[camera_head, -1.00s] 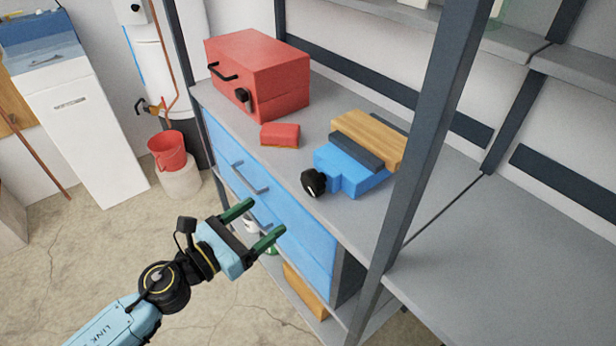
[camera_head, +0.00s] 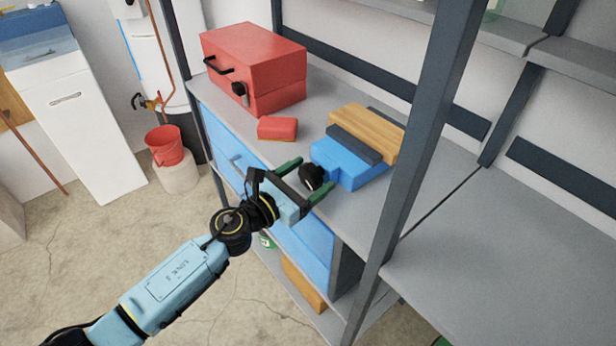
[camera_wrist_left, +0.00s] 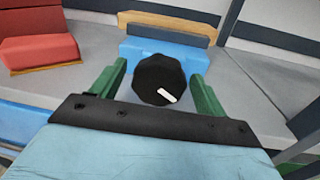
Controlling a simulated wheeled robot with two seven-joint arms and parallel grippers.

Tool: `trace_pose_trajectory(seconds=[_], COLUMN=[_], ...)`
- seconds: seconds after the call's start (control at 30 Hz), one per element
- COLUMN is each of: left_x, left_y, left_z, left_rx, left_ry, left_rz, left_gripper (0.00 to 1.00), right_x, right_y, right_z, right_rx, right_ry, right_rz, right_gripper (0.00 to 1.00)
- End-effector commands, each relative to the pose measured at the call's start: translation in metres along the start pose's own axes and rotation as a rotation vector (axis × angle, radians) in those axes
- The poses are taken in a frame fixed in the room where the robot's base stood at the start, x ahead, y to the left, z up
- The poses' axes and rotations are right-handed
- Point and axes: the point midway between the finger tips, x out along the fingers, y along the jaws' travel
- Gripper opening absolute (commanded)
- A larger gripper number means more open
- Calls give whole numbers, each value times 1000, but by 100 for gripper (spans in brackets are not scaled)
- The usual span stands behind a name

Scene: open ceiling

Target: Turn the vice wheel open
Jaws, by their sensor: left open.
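The blue vice (camera_head: 345,163) stands on the grey shelf top, with a wooden block (camera_head: 366,132) and dark jaws on it. Its black wheel (camera_head: 311,176) faces my left gripper (camera_head: 305,178). In the left wrist view, the wheel (camera_wrist_left: 158,80) with its white mark sits between the two green fingers of the left gripper (camera_wrist_left: 158,88). The fingers are open, one on each side, with small gaps showing beside the wheel. The blue vice body (camera_wrist_left: 166,54) is right behind it. My right gripper is not in view.
A red toolbox (camera_head: 256,68) and a small red block (camera_head: 277,128) stand left of the vice on the shelf top (camera_head: 433,186). A dark upright post (camera_head: 413,150) rises right of the vice. Blue drawers (camera_head: 304,243) lie below.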

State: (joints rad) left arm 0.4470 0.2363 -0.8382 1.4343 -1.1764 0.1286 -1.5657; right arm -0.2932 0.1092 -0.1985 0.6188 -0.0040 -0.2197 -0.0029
Motion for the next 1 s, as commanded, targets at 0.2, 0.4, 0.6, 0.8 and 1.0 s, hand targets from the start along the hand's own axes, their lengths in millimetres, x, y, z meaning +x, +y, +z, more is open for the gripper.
trace_pose_trajectory(seconds=[0.2,0.4,0.6,0.8,1.0], left_x=[2,1,1,1,1], left_y=[0,0,0,1,1], left_z=[0,0,0,0,1], left_rx=[0,0,0,-15,-89], left_ry=[1,1,1,3,11], left_rz=[0,0,1,2,1], left_gripper=[74,57,31,31,31], right_x=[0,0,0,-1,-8], right_y=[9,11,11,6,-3], right_z=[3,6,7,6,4], right_rx=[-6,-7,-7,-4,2], right_ry=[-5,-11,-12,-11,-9], right_rz=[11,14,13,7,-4], right_gripper=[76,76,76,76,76])
